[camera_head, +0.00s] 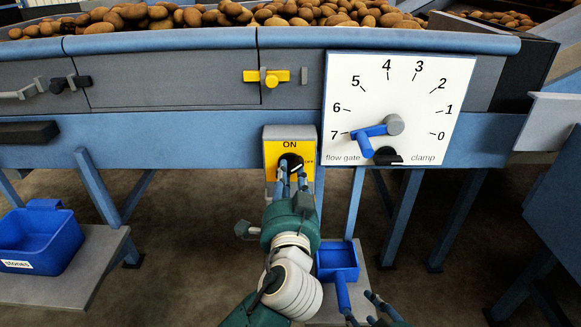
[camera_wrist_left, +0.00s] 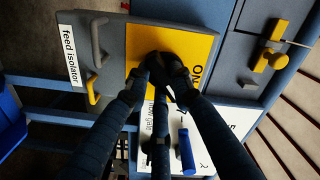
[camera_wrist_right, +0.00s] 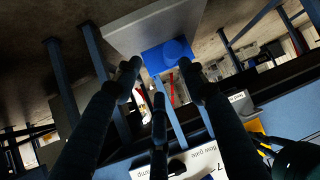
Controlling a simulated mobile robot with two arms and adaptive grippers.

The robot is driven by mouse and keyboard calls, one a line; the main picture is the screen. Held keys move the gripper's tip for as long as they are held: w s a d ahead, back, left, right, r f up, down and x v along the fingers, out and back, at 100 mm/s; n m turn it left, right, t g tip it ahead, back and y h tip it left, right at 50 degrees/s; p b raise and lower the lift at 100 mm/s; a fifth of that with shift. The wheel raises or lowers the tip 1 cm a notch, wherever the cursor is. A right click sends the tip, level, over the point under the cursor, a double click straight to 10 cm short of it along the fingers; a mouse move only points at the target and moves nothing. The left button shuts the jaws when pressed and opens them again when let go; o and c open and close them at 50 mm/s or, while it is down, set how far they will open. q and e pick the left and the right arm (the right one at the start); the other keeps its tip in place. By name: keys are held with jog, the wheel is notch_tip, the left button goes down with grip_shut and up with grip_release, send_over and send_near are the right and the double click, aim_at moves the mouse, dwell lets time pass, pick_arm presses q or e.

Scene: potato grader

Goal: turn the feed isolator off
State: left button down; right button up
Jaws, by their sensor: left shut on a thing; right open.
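In the left wrist view, the yellow plate (camera_wrist_left: 165,38) and the "feed isolator" label (camera_wrist_left: 70,56) show, and my left gripper (camera_wrist_left: 158,78) is closed around the black knob (camera_wrist_left: 168,62). The knob's exact angle is hidden. My right gripper (camera_head: 361,308) is open and empty, low by a blue scoop's handle; it also shows in the right wrist view (camera_wrist_right: 160,82).
Right of the isolator is a white dial (camera_head: 440,80) with a blue lever (camera_head: 364,140) near 7 and a black clamp knob (camera_head: 387,157). The blue scoop (camera_head: 337,258) lies on a low grey board. A blue bin (camera_head: 40,240) stands left. Potatoes (camera_head: 250,14) lie above.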

pick_arm(q)
jog(key=shift+r+m+p, duration=0.15)
jog(key=shift+m+p, duration=0.25)
jog(key=shift+p, duration=0.2)
jog(key=shift+a+m+p, duration=0.1)
jog(key=shift+m+p, duration=0.6)
jog(key=shift+p, duration=0.15)
jog(key=shift+m+p, duration=0.7)
jog(key=shift+p, duration=0.2)
pick_arm(e)
jog(key=s+d+f+g+h, duration=0.1)
jog(key=s+d+f+g, duration=0.2)
jog(key=s, duration=0.4)
jog(key=s+d+f+g+h, duration=0.1)
jog(key=s+d+f+g, duration=0.1)
jog(key=s+g, duration=0.35)
pick_arm(q)
jog(key=m+p, duration=0.2)
jog(key=shift+a+r+p, duration=0.1)
jog(key=shift+p, duration=0.2)
jog(key=shift+m+p, duration=1.1)
pick_arm(e)
jog(key=s+f, duration=0.3)
jog(key=f, duration=1.6)
jog(key=shift+a+f, duration=0.25)
jog(key=shift+a, duration=0.05)
